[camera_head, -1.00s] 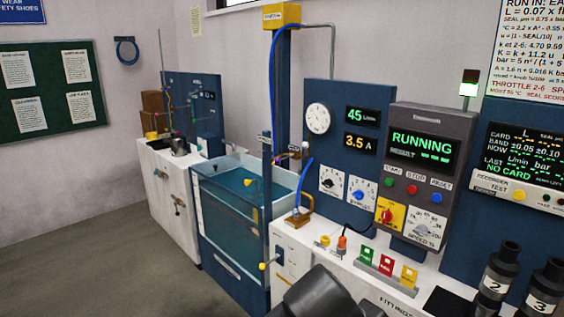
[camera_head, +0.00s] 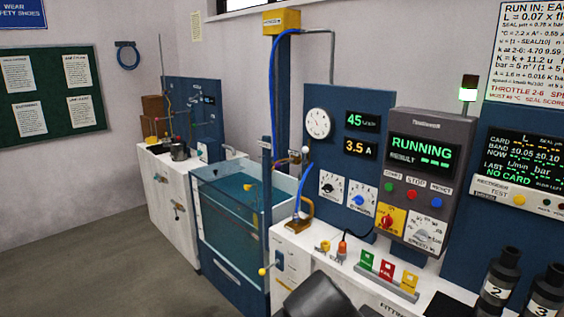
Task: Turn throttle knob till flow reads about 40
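The flow display (camera_head: 362,121) on the blue panel reads 45 in green, with 3.5 A on the amber display (camera_head: 360,147) below it. Two dials sit under the displays: one with a black pointer (camera_head: 332,186) and one with a blue knob (camera_head: 361,196). Their labels are too small to read, so I cannot tell which is the throttle. A speed dial (camera_head: 426,232) is on the grey control box (camera_head: 424,170), whose screen reads RUNNING. A dark part of my arm shows at the bottom middle; my gripper's fingers are not visible.
A water tank (camera_head: 235,210) stands left of the white bench (camera_head: 290,243). Green, red and yellow cards (camera_head: 386,269) stand at the bench front. Dark numbered cylinders (camera_head: 497,285) are at the lower right. The floor (camera_head: 110,255) at left is clear.

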